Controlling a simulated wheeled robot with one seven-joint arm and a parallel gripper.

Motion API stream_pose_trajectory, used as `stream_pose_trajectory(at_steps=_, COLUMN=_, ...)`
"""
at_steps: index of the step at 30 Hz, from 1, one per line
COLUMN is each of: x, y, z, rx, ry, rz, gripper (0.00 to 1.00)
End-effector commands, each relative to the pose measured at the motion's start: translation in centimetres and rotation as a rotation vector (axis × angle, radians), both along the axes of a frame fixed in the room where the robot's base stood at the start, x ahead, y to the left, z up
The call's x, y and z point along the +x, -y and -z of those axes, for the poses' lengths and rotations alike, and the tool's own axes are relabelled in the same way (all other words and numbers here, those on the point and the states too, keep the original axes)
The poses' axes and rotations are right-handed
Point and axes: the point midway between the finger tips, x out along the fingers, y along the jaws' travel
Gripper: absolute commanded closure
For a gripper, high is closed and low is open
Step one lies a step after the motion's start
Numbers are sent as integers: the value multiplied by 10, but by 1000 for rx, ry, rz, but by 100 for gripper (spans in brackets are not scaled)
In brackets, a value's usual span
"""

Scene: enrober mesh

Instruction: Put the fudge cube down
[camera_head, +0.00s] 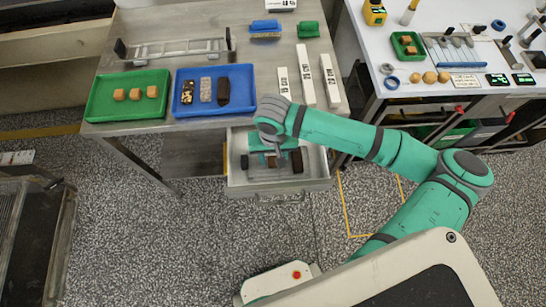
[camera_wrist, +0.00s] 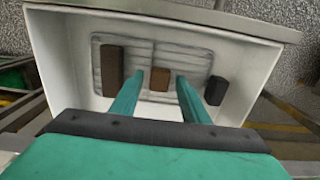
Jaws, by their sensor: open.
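A small brown cube (camera_wrist: 159,79), which looks like the fudge cube, rests on a grey slatted mesh (camera_wrist: 175,55) inside a pale open drawer (camera_wrist: 262,62). In the wrist view my gripper (camera_wrist: 160,88) is open, with one finger on each side of the cube and visible gaps between. In the head view my gripper (camera_head: 272,158) reaches down into the drawer (camera_head: 310,184) below the steel table, and my wrist partly hides the inside. I cannot tell the fingertips' exact height over the mesh.
A brown bar (camera_wrist: 111,70) lies left of the cube and a dark block (camera_wrist: 215,90) right of it, both in the drawer. On the table stand a green tray (camera_head: 98,113) with orange-brown cubes, a blue tray (camera_head: 246,108) and white labelled bars (camera_head: 306,75).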

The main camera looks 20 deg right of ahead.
Motion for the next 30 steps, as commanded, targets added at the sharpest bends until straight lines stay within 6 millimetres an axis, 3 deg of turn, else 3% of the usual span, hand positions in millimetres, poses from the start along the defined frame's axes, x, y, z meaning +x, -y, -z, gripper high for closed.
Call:
stream_pose_trajectory(at_steps=18, x=1, y=0, z=-104, rx=-1, ry=2, rz=-1, gripper=59)
stream_pose_trajectory(at_steps=24, x=0, y=0, z=-119, rx=0, ry=1, rz=0, gripper=59)
stream_pose_trajectory(at_steps=30, x=0, y=0, z=-120, rx=-1, ry=0, rz=0, gripper=59)
